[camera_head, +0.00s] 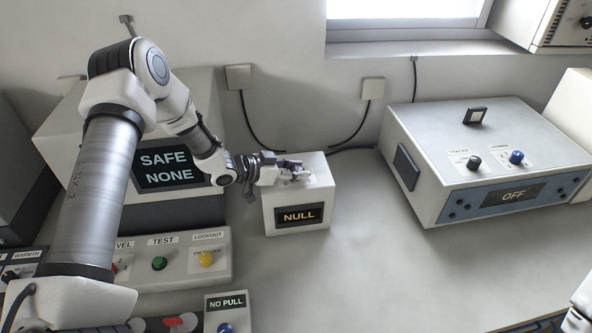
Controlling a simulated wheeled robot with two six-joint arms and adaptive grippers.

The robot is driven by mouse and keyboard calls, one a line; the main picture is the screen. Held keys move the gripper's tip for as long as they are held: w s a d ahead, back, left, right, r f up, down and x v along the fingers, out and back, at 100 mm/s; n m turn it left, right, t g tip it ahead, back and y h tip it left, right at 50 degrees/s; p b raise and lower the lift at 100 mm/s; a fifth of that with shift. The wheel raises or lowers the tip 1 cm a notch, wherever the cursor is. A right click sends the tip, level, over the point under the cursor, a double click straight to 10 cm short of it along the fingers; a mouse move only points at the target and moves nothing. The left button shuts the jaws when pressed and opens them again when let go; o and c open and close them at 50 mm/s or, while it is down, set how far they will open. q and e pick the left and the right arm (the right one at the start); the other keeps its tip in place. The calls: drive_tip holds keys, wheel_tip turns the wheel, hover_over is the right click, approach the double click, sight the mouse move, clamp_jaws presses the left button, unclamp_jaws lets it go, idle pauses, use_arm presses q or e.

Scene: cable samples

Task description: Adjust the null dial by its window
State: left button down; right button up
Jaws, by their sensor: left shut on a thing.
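The null box (321,195) is a small white block on the bench, left of the middle. Its front window (299,215) reads "NULL" in orange letters on black. My left gripper (296,171) is over the top of the box, its fingers shut on the null dial there. The fingers hide most of the dial, so its pointer and setting cannot be made out. At the bottom right edge only a bit of a white arm part shows; my right gripper is not in view.
Behind my left arm a large box has a display (168,165) reading "SAFE NONE". A button panel (190,268) labelled "TEST" and "LOCKOUT" stands in front of it. At the right, a grey instrument (425,185) displays "OFF". The bench (385,270) between is clear.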

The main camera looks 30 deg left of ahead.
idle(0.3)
use_arm(q)
drive_tip(key=c, duration=0.8)
unclamp_jaws()
drive_tip(key=shift+w, duration=0.1)
drive_tip(key=shift+o, duration=0.2)
drive_tip(key=v, duration=1.2)
